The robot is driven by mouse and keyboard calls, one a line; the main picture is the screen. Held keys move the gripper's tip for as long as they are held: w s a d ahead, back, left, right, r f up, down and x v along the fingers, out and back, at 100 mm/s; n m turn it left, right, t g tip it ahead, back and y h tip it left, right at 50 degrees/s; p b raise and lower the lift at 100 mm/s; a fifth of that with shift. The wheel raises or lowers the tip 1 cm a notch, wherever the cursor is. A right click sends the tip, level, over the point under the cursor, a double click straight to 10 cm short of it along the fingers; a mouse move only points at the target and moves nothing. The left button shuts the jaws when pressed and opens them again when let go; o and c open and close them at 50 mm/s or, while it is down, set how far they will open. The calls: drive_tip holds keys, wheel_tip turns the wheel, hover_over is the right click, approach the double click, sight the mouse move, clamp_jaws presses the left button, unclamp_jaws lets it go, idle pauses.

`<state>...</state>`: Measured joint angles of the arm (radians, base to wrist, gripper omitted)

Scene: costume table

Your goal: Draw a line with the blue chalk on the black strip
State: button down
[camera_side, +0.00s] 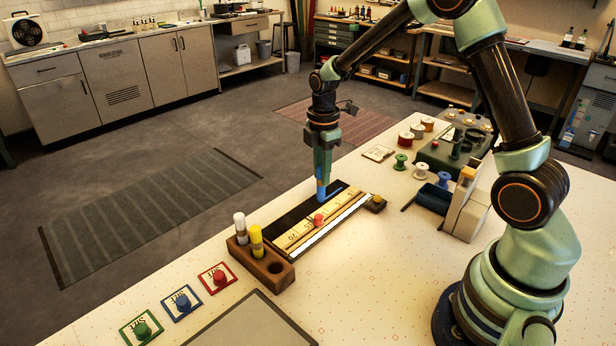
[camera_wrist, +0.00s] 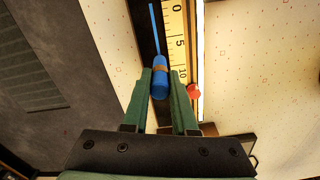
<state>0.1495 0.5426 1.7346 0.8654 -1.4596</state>
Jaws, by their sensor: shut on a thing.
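My gripper (camera_side: 322,172) is shut on the blue chalk (camera_side: 320,189), with a green finger on each side of it. The chalk also shows between my fingers in the wrist view (camera_wrist: 160,78), with a brown band around it. Its lower end is at the black strip (camera_side: 288,219); whether it touches is hard to tell. A blue line (camera_wrist: 154,28) lies on the strip and runs away from the chalk. The strip lies along a yellow ruler (camera_side: 300,231) with a red knob (camera_side: 318,219).
A wooden holder (camera_side: 276,274) with a white chalk (camera_side: 240,228) and a yellow chalk (camera_side: 256,240) stands at the strip's near end. Spools (camera_side: 421,168) and a blue tray (camera_side: 434,198) are to the right. Small knobbed plates (camera_side: 217,278) lie front left.

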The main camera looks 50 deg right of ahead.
drive_tip(key=shift+a, duration=0.2)
drive_tip(key=shift+a+f, duration=0.1)
drive_tip(key=shift+a, duration=0.65)
drive_tip(key=shift+a, duration=0.15)
drive_tip(key=shift+a, duration=0.9)
drive_tip(key=shift+a, duration=0.15)
drive_tip(key=shift+a, duration=0.85)
drive_tip(key=shift+s+a, duration=0.1)
drive_tip(key=shift+a, duration=0.05)
wheel_tip(320, 180, up, 6)
idle(1.2)
